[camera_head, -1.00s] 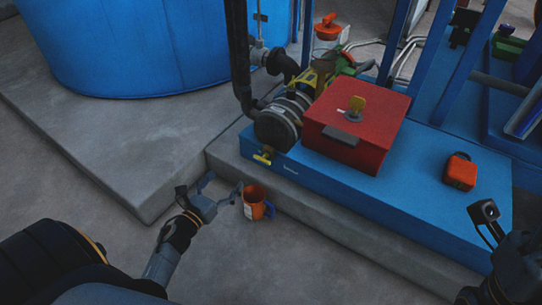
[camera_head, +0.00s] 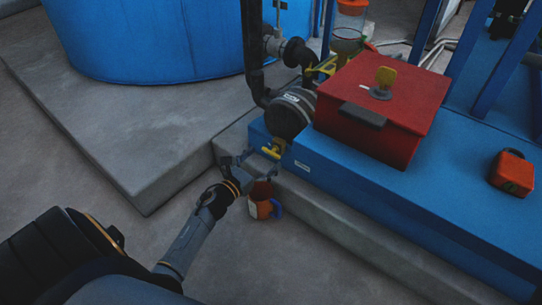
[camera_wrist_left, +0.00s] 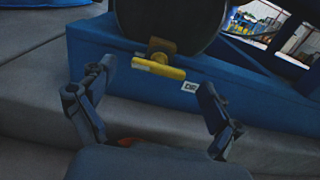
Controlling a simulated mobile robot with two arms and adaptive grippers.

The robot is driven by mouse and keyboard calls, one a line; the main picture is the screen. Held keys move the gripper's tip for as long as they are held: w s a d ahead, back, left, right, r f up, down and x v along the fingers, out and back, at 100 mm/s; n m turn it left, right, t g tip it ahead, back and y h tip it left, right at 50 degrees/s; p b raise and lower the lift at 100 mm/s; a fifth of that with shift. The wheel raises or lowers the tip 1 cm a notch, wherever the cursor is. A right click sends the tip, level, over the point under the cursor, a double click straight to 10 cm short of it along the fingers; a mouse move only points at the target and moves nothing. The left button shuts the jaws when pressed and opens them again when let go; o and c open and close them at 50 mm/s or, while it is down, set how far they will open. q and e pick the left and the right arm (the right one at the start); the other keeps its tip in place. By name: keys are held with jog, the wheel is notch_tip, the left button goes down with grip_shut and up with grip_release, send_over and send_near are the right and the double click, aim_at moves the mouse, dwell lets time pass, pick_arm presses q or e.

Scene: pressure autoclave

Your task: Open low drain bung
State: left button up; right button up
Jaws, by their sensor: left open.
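The drain bung has a yellow T-shaped handle (camera_head: 271,152) low on the front of the blue skid, under the round dark pump body (camera_head: 289,113). In the left wrist view the yellow handle (camera_wrist_left: 158,67) sits ahead, between and beyond the fingertips. My left gripper (camera_head: 244,160) is open and empty, just left of the handle; its two fingers (camera_wrist_left: 150,85) are spread wide in the wrist view. An orange cup with a blue handle (camera_head: 262,205) stands on the floor below, partly hidden by the gripper. My right gripper is not in view.
A red box (camera_head: 385,105) with a yellow knob stands on the blue skid (camera_head: 420,190). A small orange box (camera_head: 511,173) lies to its right. A concrete step (camera_head: 330,217) runs along the skid.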

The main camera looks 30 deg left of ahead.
aim_at(270, 153)
pick_arm(q)
jog(key=shift+w+d+b, duration=0.15)
jog(key=shift+w+b, duration=0.25)
jog(key=shift+w, duration=1.55)
jog(key=c, duration=1.2)
